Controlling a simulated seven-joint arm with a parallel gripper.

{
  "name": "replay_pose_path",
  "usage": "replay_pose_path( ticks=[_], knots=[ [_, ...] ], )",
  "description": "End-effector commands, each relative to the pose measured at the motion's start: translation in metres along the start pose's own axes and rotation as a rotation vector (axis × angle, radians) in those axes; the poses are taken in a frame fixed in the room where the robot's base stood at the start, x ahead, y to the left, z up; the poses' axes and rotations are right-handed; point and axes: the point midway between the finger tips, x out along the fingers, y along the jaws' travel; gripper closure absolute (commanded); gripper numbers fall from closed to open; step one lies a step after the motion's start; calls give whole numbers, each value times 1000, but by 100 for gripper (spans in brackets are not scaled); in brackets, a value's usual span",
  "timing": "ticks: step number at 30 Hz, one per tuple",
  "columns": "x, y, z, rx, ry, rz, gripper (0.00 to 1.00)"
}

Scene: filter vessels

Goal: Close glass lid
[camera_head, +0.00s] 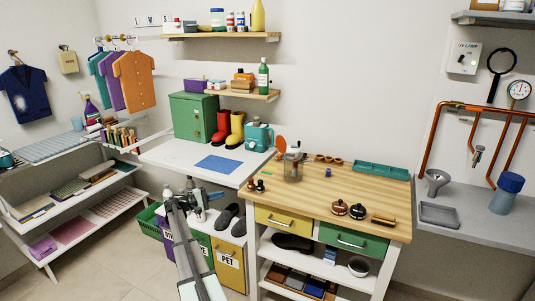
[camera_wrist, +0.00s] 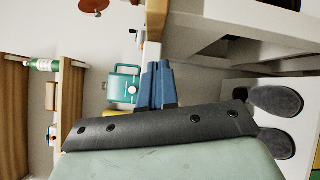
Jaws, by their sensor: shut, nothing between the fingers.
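A clear glass vessel (camera_head: 293,172) stands at the left end of the wooden worktop. A brown-orange round lid (camera_head: 281,144) stands tilted up at the vessel's back left. The lid also shows at the top edge of the wrist view (camera_wrist: 93,5), partly cut off, with a small knob on its face. My gripper (camera_head: 214,195) is in front of the white table, left of and lower than the vessel, apart from both. Its blue fingers (camera_wrist: 155,78) are shut and empty in the wrist view.
Small dark-topped items (camera_head: 256,186) stand left of the vessel. The worktop's middle (camera_head: 345,185) is clear.

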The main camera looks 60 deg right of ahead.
Motion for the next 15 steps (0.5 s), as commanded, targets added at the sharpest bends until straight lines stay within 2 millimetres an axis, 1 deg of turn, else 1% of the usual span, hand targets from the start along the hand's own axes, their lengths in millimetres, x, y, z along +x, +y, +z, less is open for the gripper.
replay_pose_path(
  ticks=[1,3,4,6,9,12,15],
  knots=[
    [21,32,-6,19,-38,39,100],
    [45,71,-5,39,-86,93,100],
    [54,86,-4,47,-105,115,100],
    [81,99,-4,24,-153,153,100],
    [109,116,-2,-3,-207,195,100],
    [125,127,0,-20,-240,222,100],
    [135,132,3,-28,-257,233,100]
  ],
)
